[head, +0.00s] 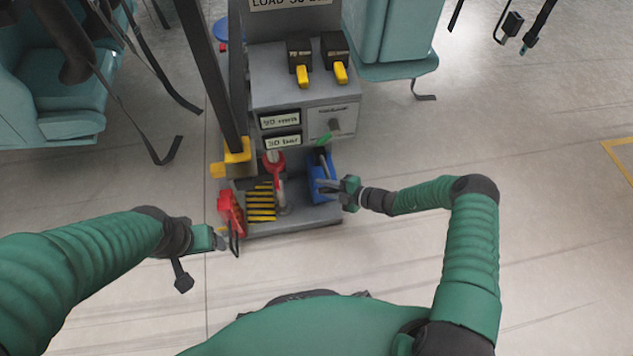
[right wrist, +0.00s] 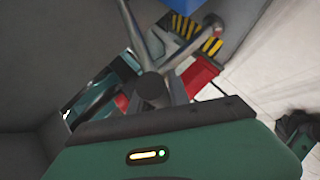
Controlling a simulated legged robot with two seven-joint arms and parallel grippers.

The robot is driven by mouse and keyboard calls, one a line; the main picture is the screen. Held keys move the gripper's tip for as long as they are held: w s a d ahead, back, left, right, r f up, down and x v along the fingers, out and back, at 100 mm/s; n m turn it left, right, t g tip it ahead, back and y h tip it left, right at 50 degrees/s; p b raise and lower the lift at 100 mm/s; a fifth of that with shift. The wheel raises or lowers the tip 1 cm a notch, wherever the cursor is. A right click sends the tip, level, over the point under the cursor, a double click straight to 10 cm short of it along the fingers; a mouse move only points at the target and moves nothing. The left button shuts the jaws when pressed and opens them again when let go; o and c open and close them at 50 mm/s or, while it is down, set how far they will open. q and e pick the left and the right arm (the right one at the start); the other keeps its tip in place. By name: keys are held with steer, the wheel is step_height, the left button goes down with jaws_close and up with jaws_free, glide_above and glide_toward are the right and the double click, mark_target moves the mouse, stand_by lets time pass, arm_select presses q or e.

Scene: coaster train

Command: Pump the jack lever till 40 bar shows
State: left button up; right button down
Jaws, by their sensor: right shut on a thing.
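The grey jack stand (head: 300,90) is in the middle of the head view. Its lower display (head: 282,142) looks like "30 bar", and the one above it (head: 280,121) like "90 mm". A blue pump unit (head: 320,170) sits at its lower right, with a thin jack lever (head: 324,157) rising to a green end. My right gripper (head: 326,186) is at the blue unit, shut on what seems to be the lever; the exact grip is hard to see. In the right wrist view a grey rod with a round end (right wrist: 151,88) lies before the gripper. My left gripper (head: 222,240) is beside the stand's lower left; its jaws are unclear.
A red-topped upright part (head: 275,162) and yellow-black stripes (head: 261,203) are left of the blue unit. A red object (head: 231,211) stands at the stand's left corner. Teal seats (head: 395,40) flank the stand. Floor at right is clear.

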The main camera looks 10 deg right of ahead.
steer(key=shift+s+d+f, duration=0.15)
steer(key=shift+f, duration=0.35)
steer(key=shift+s+d+f, duration=0.1)
steer(key=shift+s+f, duration=0.05)
steer(key=shift+f, duration=0.3)
steer(key=shift+f+b, duration=0.25)
steer(key=shift+b, duration=0.1)
steer(key=shift+s+a+f, duration=0.15)
steer(key=shift+a+f, duration=0.05)
steer(key=shift+f, duration=0.15)
steer(key=shift+d, duration=0.1)
steer(key=c, duration=1.6)
jaws_free()
steer(key=o, duration=0.3)
steer(key=shift+w+f, duration=0.1)
steer(key=shift+w, duration=0.1)
steer(key=shift+o, duration=0.2)
